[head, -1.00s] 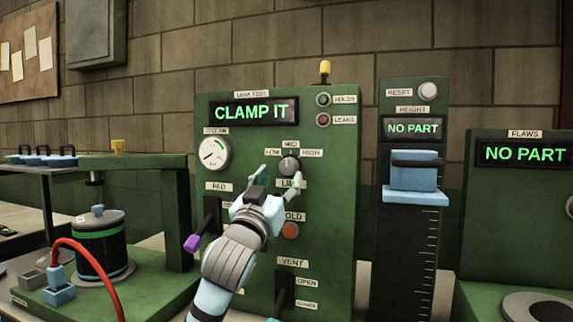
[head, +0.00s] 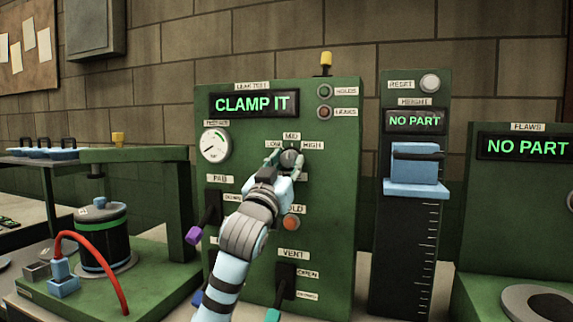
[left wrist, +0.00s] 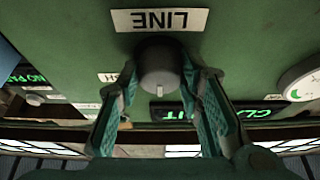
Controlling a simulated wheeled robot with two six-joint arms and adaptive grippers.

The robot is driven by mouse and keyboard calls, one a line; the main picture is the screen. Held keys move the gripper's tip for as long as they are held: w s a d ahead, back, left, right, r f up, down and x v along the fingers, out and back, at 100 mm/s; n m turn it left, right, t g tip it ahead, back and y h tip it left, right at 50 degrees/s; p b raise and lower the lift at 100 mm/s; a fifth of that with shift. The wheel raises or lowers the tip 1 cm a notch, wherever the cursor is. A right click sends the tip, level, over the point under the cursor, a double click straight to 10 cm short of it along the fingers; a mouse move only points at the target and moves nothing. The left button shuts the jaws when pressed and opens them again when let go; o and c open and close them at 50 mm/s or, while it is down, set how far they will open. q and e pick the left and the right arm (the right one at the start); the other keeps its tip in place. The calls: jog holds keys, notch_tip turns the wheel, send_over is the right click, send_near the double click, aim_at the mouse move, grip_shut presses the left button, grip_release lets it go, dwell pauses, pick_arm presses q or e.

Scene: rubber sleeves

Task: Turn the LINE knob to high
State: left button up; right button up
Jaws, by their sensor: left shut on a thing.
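The LINE knob (head: 291,157) is a dark round knob on the green leak test panel, among the LOW, MID and HIGH labels. In the left wrist view the knob (left wrist: 160,75) shows its white mark at the bottom, and the LINE label (left wrist: 160,20) appears upside down, so the mark points to MID. My left gripper (head: 284,161) is at the knob and partly covers it and the label below. In the left wrist view its two green fingers (left wrist: 160,67) are shut on the knob from both sides. My right gripper is not in view.
The panel's display (head: 254,104) reads CLAMP IT. A pad lever with a purple tip (head: 195,235), a red-orange button (head: 291,223) and a VENT lever (head: 284,280) are close to my left arm. A height gauge (head: 414,220) stands at the right, a clamp stand (head: 150,155) at the left.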

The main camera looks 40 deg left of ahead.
pick_arm(q)
jog(key=shift+r+m+h+p, duration=0.15)
jog(key=shift+m+h+p, duration=0.45)
jog(key=shift+m+p, duration=0.4)
jog(key=m+h+p, duration=0.1)
jog(key=m+p, duration=0.2)
jog(key=m+h+p, duration=0.2)
jog(key=m+p, duration=0.1)
jog(key=m+h+p, duration=0.1)
jog(key=m+p, duration=0.2)
jog(key=p, duration=0.1)
jog(key=shift+s+a+r+h, duration=0.1)
jog(key=shift+a+r+h, duration=0.15)
jog(key=shift+h, duration=0.15)
jog(key=shift+f+m+p, duration=0.2)
jog(key=shift+m+p, duration=0.65)
jog(key=shift+m, duration=0.05)
